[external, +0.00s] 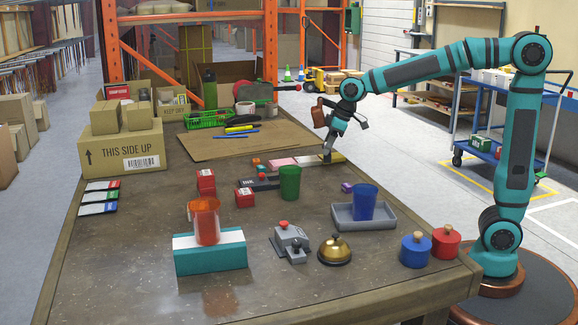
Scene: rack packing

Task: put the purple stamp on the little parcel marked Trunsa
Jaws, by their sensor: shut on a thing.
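My gripper (328,153) points down at the far right part of the table, its tips low over or at a flat yellow piece (338,157). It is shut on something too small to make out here. A small purple block (346,187) lies on the table nearer than the gripper; I cannot tell whether it is the stamp. Beside the yellow piece, to its left, lie a flat pink piece (282,162) and a small orange block (257,161). Two little red boxes (206,182) (245,197) stand to the left. No Trunsa marking is readable.
A green cup (290,183), a grey tray (383,215) with a blue cup (364,200), a brass bell (334,250) and two knobbed cylinders (415,250) (446,241) stand nearer. An orange cup (205,222) is at the teal-and-white block (211,257). Cartons (120,150) stand back left.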

